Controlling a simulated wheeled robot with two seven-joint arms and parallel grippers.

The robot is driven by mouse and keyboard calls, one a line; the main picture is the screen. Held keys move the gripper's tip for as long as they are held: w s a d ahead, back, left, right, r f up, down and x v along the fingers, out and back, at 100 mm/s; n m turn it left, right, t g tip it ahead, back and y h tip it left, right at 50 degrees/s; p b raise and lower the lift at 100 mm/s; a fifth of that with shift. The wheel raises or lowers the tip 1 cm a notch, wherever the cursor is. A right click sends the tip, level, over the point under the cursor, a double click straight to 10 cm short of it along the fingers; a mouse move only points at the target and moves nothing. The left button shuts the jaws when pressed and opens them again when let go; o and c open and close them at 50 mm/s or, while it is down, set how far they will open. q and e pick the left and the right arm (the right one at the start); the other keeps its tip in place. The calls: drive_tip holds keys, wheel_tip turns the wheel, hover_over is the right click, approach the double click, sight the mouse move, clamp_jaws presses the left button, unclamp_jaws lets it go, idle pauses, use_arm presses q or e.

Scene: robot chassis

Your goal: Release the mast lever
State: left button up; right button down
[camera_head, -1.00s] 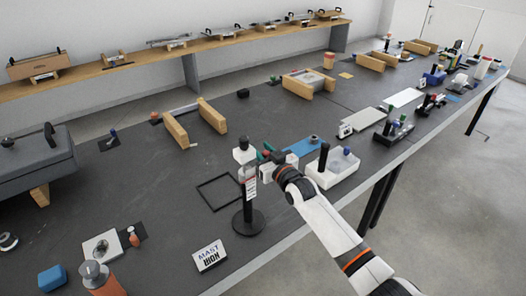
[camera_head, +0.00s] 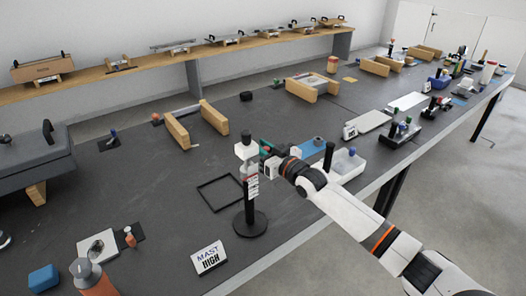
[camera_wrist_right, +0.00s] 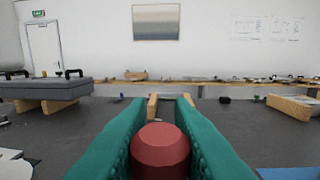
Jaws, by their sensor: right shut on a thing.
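The mast (camera_head: 250,205) is a black post on a round black base, upright near the table's front edge. It has a white block head (camera_head: 246,150) and a red-and-white label on the post. My right gripper (camera_head: 268,150) has teal fingers and is beside the mast head, on its right. In the right wrist view the teal fingers (camera_wrist_right: 160,112) are shut on a red rounded knob (camera_wrist_right: 160,150), which I take for the mast lever's end. My left gripper is not in view.
A sign reading MAST HIGH (camera_head: 209,257) stands in front of the mast. A black square frame (camera_head: 219,193) lies just behind it. A white tray (camera_head: 343,166) with a black post stands right of my gripper.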

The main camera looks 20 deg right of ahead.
drive_tip(key=c, duration=1.3)
unclamp_jaws()
drive_tip(key=shift+o, duration=0.2)
drive_tip(key=shift+s, duration=0.1)
drive_tip(key=b+v, duration=0.2)
drive_tip(key=v, duration=1)
drive_tip(key=shift+d, duration=0.1)
